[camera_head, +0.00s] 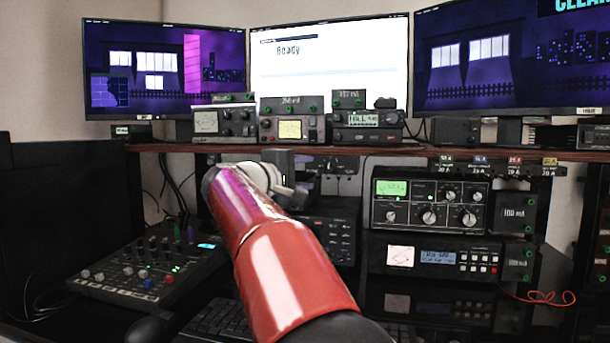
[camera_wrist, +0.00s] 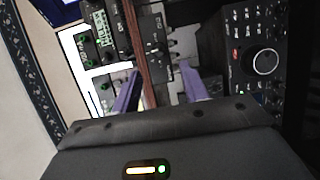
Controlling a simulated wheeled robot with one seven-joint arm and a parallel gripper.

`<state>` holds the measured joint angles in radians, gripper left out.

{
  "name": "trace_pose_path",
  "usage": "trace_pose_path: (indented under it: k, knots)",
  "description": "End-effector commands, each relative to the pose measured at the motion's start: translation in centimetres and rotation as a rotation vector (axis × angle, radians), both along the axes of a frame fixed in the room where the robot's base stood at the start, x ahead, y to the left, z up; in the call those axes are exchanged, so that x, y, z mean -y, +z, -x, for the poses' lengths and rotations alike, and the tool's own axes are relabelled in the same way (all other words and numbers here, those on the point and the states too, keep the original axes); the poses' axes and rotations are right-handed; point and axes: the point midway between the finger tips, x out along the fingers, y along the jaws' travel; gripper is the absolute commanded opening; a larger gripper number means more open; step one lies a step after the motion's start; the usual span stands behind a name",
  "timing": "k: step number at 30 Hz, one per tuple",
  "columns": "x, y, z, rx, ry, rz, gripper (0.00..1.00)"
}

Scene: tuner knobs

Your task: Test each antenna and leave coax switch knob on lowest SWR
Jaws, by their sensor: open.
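My gripper (camera_head: 290,178) reaches to the front of the shelf, left of the picture's middle; the arm hides much of what lies behind it. In the wrist view its two purple fingers (camera_wrist: 160,78) are apart, with nothing held between them. A small dark box with knobs (camera_head: 341,165), possibly the coax switch, hangs under the shelf just right of the gripper. In the wrist view a dark box (camera_wrist: 152,28) lies beside the brown shelf, beyond the fingers. A lit yellow meter (camera_head: 290,130) and a pale meter (camera_head: 206,122) sit on the shelf; their readings are too small.
The brown shelf (camera_head: 400,151) crosses above the desk. A tuner with large knobs (camera_head: 428,203) stands right, above a radio with a blue display (camera_head: 430,257). A mixer (camera_head: 150,262) lies at left. The middle monitor (camera_head: 330,70) reads "Ready".

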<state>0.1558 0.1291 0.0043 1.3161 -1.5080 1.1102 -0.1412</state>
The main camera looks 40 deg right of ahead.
Motion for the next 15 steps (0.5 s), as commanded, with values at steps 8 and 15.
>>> trace_pose_path:
  k: [8,15]
  knots:
    - [0.02,0.00,-0.02,0.000,0.000,0.000,0.07]
    - [0.03,0.00,-0.02,0.000,0.000,0.000,0.00]
